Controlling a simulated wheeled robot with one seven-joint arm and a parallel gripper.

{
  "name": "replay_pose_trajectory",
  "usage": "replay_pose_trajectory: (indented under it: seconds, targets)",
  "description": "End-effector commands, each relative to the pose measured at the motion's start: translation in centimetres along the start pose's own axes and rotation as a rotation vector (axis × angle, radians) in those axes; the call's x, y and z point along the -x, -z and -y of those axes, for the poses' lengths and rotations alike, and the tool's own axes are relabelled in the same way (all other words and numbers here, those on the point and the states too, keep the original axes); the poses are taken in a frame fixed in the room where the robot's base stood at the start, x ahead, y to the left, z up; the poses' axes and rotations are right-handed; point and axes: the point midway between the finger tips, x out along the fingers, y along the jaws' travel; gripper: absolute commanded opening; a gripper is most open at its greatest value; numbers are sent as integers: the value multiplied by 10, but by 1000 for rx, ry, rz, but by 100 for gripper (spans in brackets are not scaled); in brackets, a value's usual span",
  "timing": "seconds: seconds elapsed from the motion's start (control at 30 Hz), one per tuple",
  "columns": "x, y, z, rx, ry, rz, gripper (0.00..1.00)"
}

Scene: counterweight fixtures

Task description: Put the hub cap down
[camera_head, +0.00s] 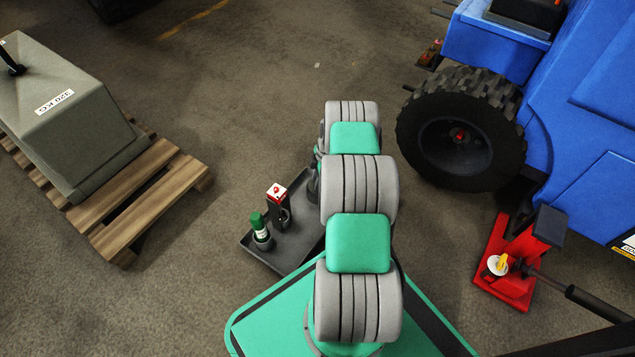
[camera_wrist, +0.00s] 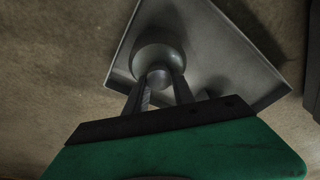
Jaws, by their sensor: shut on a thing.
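The hub cap (camera_wrist: 158,48) is a rounded grey-green cup or dome shape in the wrist view, with a paler round knob facing me. My gripper (camera_wrist: 160,84) is shut on it, with one dark finger on each side of the knob. The hub cap is over the grey tray (camera_wrist: 215,42). I cannot tell whether it touches the tray floor. In the head view my arm hides the hub cap and most of my gripper. The tray (camera_head: 285,258) lies on the floor there, left of my arm.
A green-capped bottle (camera_head: 261,232) and a red-and-white box (camera_head: 277,203) stand in the tray. A grey weight block (camera_head: 70,120) sits on a wooden pallet (camera_head: 150,205) at left. A blue vehicle (camera_head: 580,110) with a black wheel (camera_head: 430,130) and a red jack (camera_head: 497,268) are at right.

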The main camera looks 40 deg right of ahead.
Motion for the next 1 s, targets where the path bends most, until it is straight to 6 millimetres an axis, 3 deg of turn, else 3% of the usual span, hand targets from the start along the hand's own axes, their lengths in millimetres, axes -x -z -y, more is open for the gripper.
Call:
replay_pose_trajectory:
  seconds: [0.3, 0.57, 0.67, 1.0]
  targets:
    - [0, 0, 2, -1, 3, 0, 52]
    - [3, 0, 1, -1, 2, 0, 52]
    - [17, 0, 0, -1, 1, 0, 52]
    - [100, 1, 1, -1, 1, 0, 52]
